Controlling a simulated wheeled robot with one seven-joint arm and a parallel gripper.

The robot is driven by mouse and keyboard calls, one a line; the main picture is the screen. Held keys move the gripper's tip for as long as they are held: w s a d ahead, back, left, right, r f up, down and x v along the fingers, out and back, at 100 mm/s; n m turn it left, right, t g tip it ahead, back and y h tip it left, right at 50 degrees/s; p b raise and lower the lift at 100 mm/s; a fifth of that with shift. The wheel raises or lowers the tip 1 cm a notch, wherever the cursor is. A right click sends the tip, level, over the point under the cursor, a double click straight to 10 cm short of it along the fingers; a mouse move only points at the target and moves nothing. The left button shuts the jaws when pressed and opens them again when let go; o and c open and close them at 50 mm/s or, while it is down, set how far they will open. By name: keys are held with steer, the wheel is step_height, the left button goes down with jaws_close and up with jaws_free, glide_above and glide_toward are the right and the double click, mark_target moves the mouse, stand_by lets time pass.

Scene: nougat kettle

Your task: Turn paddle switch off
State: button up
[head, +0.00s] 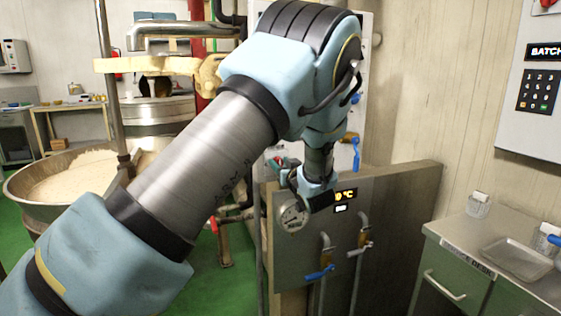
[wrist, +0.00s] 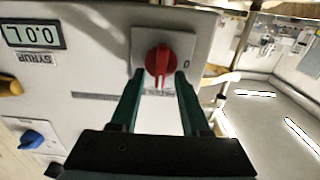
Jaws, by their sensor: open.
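A red rotary switch (wrist: 159,64) sits on a pale square plate (wrist: 188,50) in the wrist view. Its grip bar stands roughly upright in the picture, and a "0" mark is to its right on the plate. A label below it is partly covered, so I cannot read it whole. My gripper (wrist: 160,78) is open, with one green finger on either side of the switch. I cannot tell whether the fingers touch it. In the head view my arm covers much of the control panel, and the gripper is small there.
The wrist view shows an upside-down syrup display (wrist: 33,35), a blue knob (wrist: 33,138) and a yellow knob (wrist: 10,86). In the head view, a grey panel (head: 295,262) with valves stands below my wrist, a kettle (head: 30,198) left, and a green desk (head: 470,272) right.

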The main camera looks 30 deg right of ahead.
steer(key=shift+w, duration=0.2)
steer(key=shift+c, duration=0.3)
jaws_close()
